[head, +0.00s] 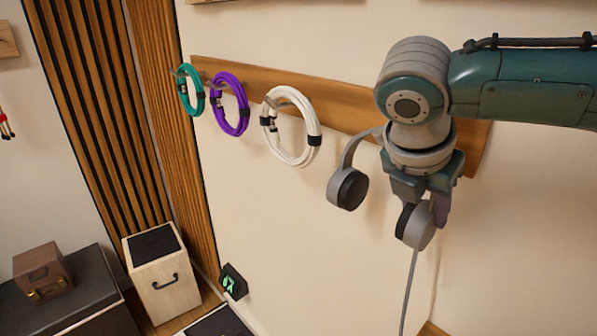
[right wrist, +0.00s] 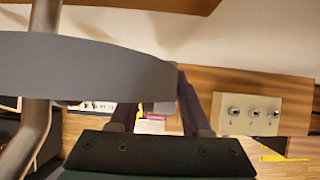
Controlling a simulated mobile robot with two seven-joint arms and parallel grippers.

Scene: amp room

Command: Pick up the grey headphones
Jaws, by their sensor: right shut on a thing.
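The grey headphones (head: 348,188) are at the right end of the wooden wall rail, with the left ear cup hanging clear and the band rising behind my wrist. The other ear cup (head: 414,228) is at the fingers of my right gripper (head: 422,200), which points down and is shut on the headphones. A cord hangs from this cup. In the right wrist view a wide grey part of the headphones (right wrist: 85,68) crosses in front of the fingers (right wrist: 155,105). My wrist hides the top of the band, so I cannot tell if it rests on a hook. My left gripper is not in view.
The wooden rail (head: 340,111) holds a teal cable coil (head: 198,92), a purple one (head: 244,108) and a white one (head: 312,140), left of the headphones. A pale wooden box (head: 165,290) and a brown case (head: 42,272) are low at left. The wall below is mostly clear.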

